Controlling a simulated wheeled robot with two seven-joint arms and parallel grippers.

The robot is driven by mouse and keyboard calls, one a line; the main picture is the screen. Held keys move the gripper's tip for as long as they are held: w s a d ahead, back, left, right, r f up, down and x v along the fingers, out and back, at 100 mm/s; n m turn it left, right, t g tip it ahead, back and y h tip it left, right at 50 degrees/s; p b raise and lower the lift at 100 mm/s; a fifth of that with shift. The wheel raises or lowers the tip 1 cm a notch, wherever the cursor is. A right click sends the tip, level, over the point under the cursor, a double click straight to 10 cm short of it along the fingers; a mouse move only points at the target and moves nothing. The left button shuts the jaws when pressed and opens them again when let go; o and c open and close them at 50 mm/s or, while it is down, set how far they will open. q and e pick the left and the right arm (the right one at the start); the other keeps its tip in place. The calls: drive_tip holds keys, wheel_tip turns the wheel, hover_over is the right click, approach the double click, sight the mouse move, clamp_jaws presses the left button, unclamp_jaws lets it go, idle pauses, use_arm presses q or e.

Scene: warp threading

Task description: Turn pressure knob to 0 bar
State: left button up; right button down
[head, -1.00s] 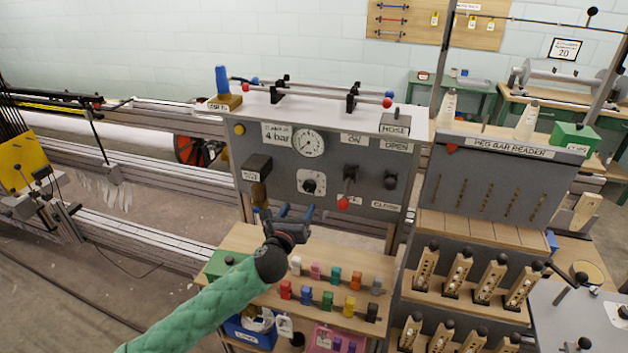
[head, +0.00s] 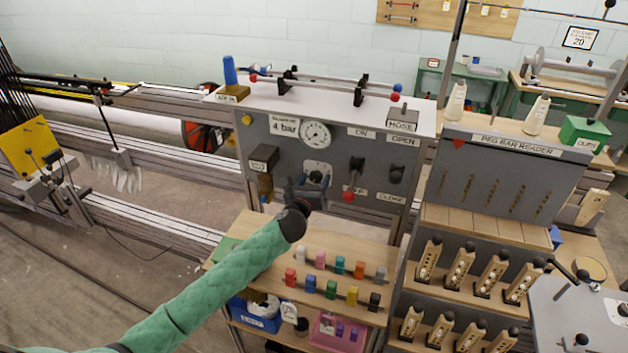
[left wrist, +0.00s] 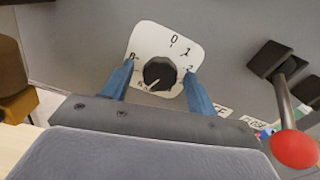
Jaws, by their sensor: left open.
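The pressure knob (left wrist: 160,73) is a round black knob on a white dial plate (left wrist: 165,45) with numbers, 0 at the top in the left wrist view. Its pale pointer mark faces down and slightly left there, away from the 0. In the head view the knob (head: 316,176) shows on the grey panel, below the round gauge (head: 315,134) and the "4 bar" label. My left gripper (left wrist: 157,85) is open, its blue fingers on either side of the knob in the picture. I cannot tell whether they touch it. My right gripper is not in view.
Right of the knob is a lever with a red ball (head: 348,197), also close by in the left wrist view (left wrist: 295,149). A black valve handle (head: 396,174) is further right. A dark box (head: 263,158) sticks out on the left. Coloured pegs stand on the shelf below.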

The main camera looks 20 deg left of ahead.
use_arm(q)
drive_tip(key=shift+c, duration=0.5)
drive_tip(key=c, duration=0.9)
